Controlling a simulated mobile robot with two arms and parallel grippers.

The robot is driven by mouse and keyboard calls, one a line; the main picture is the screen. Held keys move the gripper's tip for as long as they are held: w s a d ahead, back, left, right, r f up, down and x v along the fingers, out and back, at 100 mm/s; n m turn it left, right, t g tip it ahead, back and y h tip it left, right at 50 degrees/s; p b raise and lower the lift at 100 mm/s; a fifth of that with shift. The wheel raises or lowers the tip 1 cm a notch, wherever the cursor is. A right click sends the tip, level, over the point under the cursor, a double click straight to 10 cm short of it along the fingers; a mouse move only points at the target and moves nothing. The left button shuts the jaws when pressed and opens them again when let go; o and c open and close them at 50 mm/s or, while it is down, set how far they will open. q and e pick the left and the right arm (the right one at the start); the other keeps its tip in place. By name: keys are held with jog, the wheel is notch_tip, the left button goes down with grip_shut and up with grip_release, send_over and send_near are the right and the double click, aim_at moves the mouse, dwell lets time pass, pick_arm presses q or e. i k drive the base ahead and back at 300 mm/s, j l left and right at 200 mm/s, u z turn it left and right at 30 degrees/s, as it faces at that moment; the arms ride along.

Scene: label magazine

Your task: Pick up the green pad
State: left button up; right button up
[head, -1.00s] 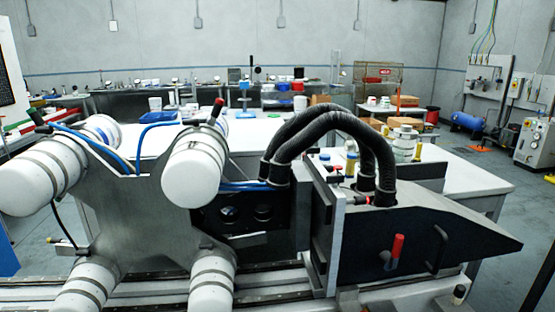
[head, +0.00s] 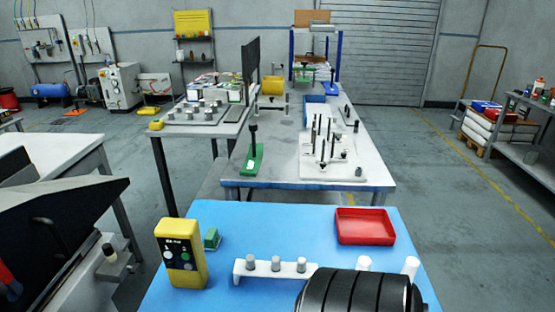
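A small green block (head: 212,238), which looks like the green pad, sits on the blue tabletop (head: 240,215). It stands just right of a yellow box (head: 181,250) with a dark face and buttons, which hides part of its left side. Its top looks a lighter green than its sides. Neither of my grippers shows in the head view.
A white rack (head: 275,271) with grey-topped pegs stands right of the green block. A red tray (head: 365,226) lies at the back right. A dark ribbed cylinder (head: 360,292) covers the front right. A bench (head: 280,165) with fixtures stands behind. The tabletop's middle is clear.

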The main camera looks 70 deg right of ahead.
aim_at(212, 239)
jog(key=z, duration=1.6)
jog(key=l+z, duration=0.25)
jog(key=l, duration=0.15)
jog(key=i+l+z, duration=0.2)
jog(key=l, duration=0.15)
